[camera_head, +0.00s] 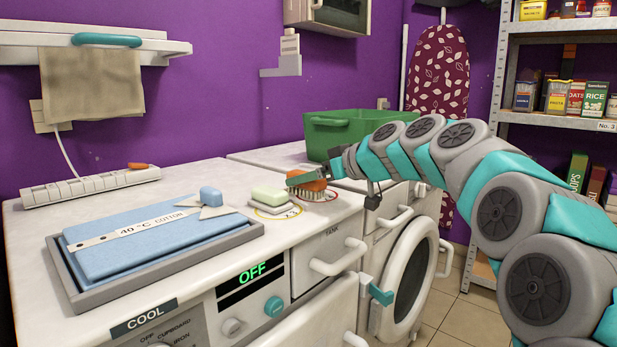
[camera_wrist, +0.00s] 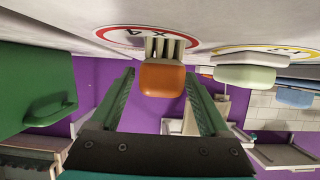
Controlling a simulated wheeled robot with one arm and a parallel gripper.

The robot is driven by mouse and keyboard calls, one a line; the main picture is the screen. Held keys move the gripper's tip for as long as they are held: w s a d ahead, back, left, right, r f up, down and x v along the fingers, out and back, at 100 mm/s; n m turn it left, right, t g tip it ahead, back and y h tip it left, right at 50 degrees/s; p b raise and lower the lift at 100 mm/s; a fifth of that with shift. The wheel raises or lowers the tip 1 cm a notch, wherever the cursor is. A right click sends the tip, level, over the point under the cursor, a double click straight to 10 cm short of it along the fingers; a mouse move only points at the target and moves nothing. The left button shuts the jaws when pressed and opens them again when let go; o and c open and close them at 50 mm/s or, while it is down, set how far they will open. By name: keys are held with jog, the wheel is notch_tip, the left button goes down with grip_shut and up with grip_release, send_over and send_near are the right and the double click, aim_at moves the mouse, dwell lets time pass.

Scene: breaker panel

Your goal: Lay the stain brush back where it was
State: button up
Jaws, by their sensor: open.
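The stain brush (camera_head: 316,185) has an orange-brown back and pale bristles. It rests bristles down on a red-ringed round mark (camera_head: 323,195) on the white top. In the wrist view, which is upside down, the brush (camera_wrist: 162,80) shows end-on between the fingertips, and its bristles meet the red-ringed mark (camera_wrist: 129,36). My gripper (camera_head: 309,177) is open at the brush, with one green finger crossing in front of its back. In the wrist view my gripper (camera_wrist: 160,78) has a finger on each side of the brush, with gaps visible.
A pale green soap block (camera_head: 268,194) lies on a yellow-ringed mark left of the brush. A green tub (camera_head: 345,130) stands behind my gripper. A grey tray (camera_head: 85,290) with folded blue cloth (camera_head: 150,232) and a power strip (camera_head: 88,185) are further left.

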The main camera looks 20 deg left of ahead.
jog(key=b+v, duration=0.1)
jog(key=v, duration=1.1)
jog(key=shift+r, duration=0.2)
jog(key=shift+s, duration=0.15)
jog(key=s+d+f+m+g+h, duration=0.1)
jog(key=s+d+f+m+h, duration=0.3)
jog(key=s+f, duration=0.5)
jog(key=s+d+f+m+g+h, duration=0.2)
jog(key=s+d+f, duration=0.45)
jog(key=f, duration=0.45)
jog(key=s+d+f+m+g+h, duration=0.2)
jog(key=s+d+f+m+h, duration=0.1)
jog(key=s+d+f, duration=0.6)
jog(key=s+d+f+m+g+h, duration=0.1)
jog(key=s+d+f+m+h, duration=0.2)
jog(key=s+d+f, duration=0.5)
jog(key=s+d+m, duration=0.1)
jog(key=s, duration=0.6)
jog(key=shift+f+m+g+h, duration=0.3)
jog(key=shift+f+g, duration=0.05)
jog(key=shift+g, duration=0.05)
